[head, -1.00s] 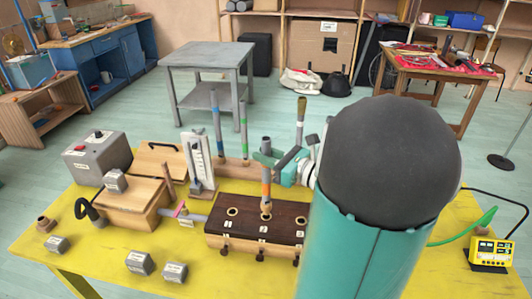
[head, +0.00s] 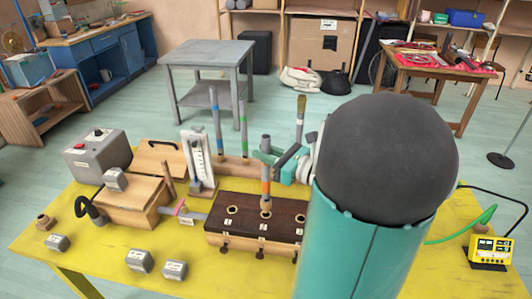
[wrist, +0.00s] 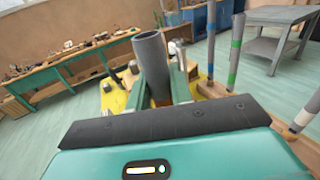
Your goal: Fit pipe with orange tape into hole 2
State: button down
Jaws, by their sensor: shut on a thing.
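The pipe with orange tape (head: 265,187) stands upright at hole 2 of the dark wooden block (head: 284,204). Its lower end meets a light wooden piece at that hole; how deep it sits cannot be told. My gripper (head: 267,155) is shut on the grey upper part of this pipe, above the tape. In the wrist view the grey pipe (wrist: 150,60) rises between the two teal fingers, its open top end showing. Hole 1 (head: 232,210) is open at left in the block. Hole 3 is partly visible at right, near my arm.
Behind the block, a wooden rack (head: 233,168) holds a blue-taped pipe (head: 216,120) and a green-taped pipe (head: 243,125). A white gauge stand (head: 197,158), a wooden box (head: 133,205) and grey weights (head: 140,261) stand left. The yellow table (head: 215,275) is clear in front of the block.

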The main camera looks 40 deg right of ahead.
jog(key=shift+f, duration=1.7)
dwell(0.5)
jog(key=c, duration=1.2)
grip_release()
jog(key=shift+o, duration=0.2)
jog(key=v, duration=1.4)
jog(key=shift+w+f, duration=0.1)
